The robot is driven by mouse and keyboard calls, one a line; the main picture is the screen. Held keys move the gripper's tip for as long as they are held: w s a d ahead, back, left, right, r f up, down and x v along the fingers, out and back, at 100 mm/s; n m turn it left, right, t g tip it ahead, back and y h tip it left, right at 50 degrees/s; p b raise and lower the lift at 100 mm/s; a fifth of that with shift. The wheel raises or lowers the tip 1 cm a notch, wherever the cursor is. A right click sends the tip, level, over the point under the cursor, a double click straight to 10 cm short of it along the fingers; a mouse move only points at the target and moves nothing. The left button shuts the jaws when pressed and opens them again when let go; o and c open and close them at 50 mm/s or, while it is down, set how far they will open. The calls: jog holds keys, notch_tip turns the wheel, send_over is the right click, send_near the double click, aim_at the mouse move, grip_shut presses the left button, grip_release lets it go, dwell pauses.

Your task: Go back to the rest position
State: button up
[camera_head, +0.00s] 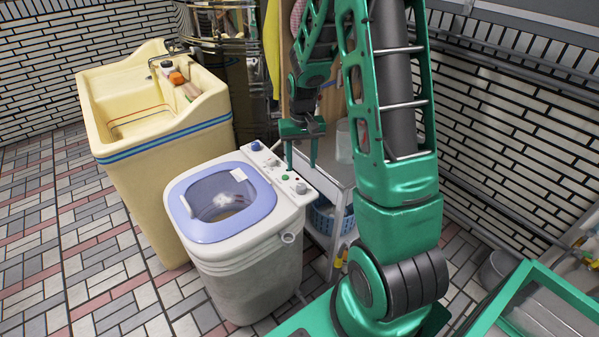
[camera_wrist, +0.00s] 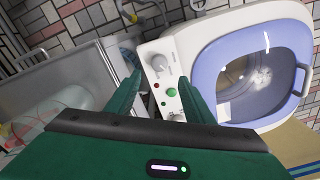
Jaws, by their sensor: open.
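My gripper (camera_head: 301,150) is open and empty, pointing down over the control panel edge of the small washing machine (camera_head: 248,270). In the wrist view its two green fingers (camera_wrist: 160,92) stand apart on either side of the panel (camera_wrist: 163,75), which carries a grey knob, a green button and small red buttons. I cannot tell whether the fingertips touch the panel. The washer's round blue-rimmed lid (camera_wrist: 209,90) lies to the right of the fingers in that view. My green arm rises on the right of the head view and hides part of what is behind it.
A cream sink (camera_head: 165,140) with orange and brown items on its rim stands left of the washer. A trolley (camera_head: 328,175) with a clear container on top and a blue basket (camera_head: 330,217) stands right of it. Tiled floor (camera_head: 70,250) is clear at the left.

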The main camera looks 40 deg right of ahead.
jog(key=shift+r, duration=0.5)
